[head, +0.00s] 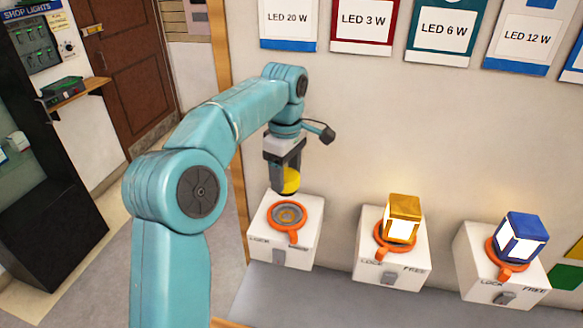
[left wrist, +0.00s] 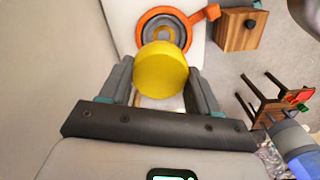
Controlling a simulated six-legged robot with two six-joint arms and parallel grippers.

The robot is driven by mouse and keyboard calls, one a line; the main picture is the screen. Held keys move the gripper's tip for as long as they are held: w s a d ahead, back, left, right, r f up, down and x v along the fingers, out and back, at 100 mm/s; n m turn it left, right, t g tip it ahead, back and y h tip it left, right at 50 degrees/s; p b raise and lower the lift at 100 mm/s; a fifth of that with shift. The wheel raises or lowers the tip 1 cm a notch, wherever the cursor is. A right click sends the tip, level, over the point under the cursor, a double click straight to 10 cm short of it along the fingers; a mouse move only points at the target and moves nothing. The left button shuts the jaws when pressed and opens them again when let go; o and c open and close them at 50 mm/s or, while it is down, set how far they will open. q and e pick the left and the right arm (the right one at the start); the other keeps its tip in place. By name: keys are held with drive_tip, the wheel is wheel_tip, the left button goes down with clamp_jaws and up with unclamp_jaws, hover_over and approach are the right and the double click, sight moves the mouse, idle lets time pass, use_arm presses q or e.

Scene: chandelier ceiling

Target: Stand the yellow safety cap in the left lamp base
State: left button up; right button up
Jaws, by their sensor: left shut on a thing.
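My left gripper (head: 287,182) is shut on the yellow safety cap (head: 292,180), just above the left lamp base (head: 268,222). That base is a white box with an orange ring (head: 275,226) around a grey socket (head: 289,214) on top. The socket looks empty. In the left wrist view, the yellow cap (left wrist: 161,76) sits between the two fingers of my left gripper (left wrist: 160,88). The orange ring (left wrist: 150,18) shows beyond it, partly hidden by the cap. The cap looks apart from the socket. My right gripper is not in view.
To the right, the middle base (head: 378,256) holds a gold lamp (head: 404,207) and the right base (head: 483,268) holds a blue lamp (head: 521,235). The boxes have LOCK and FREE marks and levers. A wall with LED signs (head: 363,19) stands behind them.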

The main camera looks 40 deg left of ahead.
sight(286, 195)
use_arm(q)
drive_tip(key=shift+s+d+f, duration=0.1)
drive_tip(key=shift+s+f, duration=0.2)
wheel_tip(286, 195, down, 4)
drive_tip(key=shift+b, duration=0.3)
drive_tip(key=shift+f+b, duration=0.3)
drive_tip(key=shift+f, duration=0.1)
drive_tip(key=shift+s+d+f, duration=0.1)
drive_tip(key=shift+d+f, duration=0.1)
drive_tip(key=shift+d, duration=0.1)
drive_tip(key=shift+a+f, duration=0.15)
drive_tip(key=shift+a, duration=0.1)
drive_tip(key=shift+d, duration=0.2)
drive_tip(key=shift+w+a, duration=0.15)
drive_tip(key=shift+w, duration=0.05)
